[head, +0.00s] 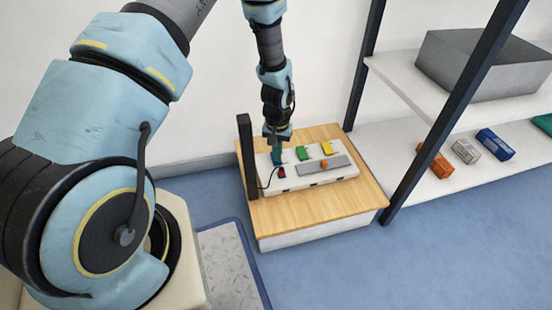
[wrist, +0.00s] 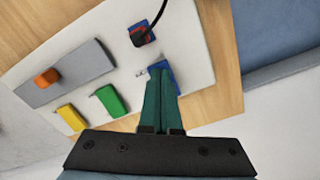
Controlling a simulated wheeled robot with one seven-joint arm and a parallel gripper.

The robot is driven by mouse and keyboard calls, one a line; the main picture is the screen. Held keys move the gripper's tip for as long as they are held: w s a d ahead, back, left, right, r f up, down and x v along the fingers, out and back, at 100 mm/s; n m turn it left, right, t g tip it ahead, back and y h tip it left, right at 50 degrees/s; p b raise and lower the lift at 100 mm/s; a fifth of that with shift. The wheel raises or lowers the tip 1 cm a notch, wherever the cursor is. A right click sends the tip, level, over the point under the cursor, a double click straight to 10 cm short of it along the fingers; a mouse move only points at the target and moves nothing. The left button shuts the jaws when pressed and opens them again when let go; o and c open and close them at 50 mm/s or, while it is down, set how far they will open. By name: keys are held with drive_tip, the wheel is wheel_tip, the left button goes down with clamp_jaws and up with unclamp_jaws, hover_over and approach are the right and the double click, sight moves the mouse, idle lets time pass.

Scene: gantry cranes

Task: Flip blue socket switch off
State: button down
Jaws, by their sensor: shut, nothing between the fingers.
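A white panel (head: 328,181) lies on a wooden table and carries switches and a socket. A blue switch (wrist: 172,70) shows in the wrist view, partly hidden by my fingertips. A blue and red socket (wrist: 140,33) with a black cable plugged in sits near it, and it also shows in the head view (head: 282,173). My gripper (wrist: 162,72) is shut and empty, pointing down at the blue switch. It appears over the panel's left part in the head view (head: 277,160). I cannot tell whether the fingertips touch the switch, nor its position.
A green switch (head: 303,153) and a yellow switch (head: 327,148) stand beside the blue one. A grey slider plate (head: 338,163) with an orange knob (head: 324,165) is on the panel. A dark post (head: 248,160) rises at the wooden table's (head: 300,215) left edge. A shelf rack (head: 400,165) stands right.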

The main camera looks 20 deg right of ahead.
wheel_tip(320, 180, up, 7)
drive_tip(key=p, duration=0.6)
idle(0.5)
drive_tip(key=w+a+r+n, duration=0.2)
drive_tip(key=a+r, duration=0.6)
drive_tip(key=r, duration=0.1)
drive_tip(key=w+a+r+n, duration=0.1)
drive_tip(key=w+a+r, duration=0.2)
drive_tip(key=a+r, duration=0.45)
drive_tip(key=s+a+r+n+t, duration=0.1)
drive_tip(key=s+a+r+n, duration=0.1)
drive_tip(key=s+a+r, duration=0.35)
drive_tip(key=s+a+r+n+t, duration=0.1)
drive_tip(key=s+a+r, duration=0.2)
drive_tip(key=a+r, duration=0.5)
wheel_tip(320, 180, up, 32)
drive_tip(key=a+p, duration=0.1)
drive_tip(key=p, duration=3.2)
drive_tip(key=shift+s+r+p, duration=0.2)
drive_tip(key=shift+r+p, duration=0.05)
drive_tip(key=shift+p, duration=0.1)
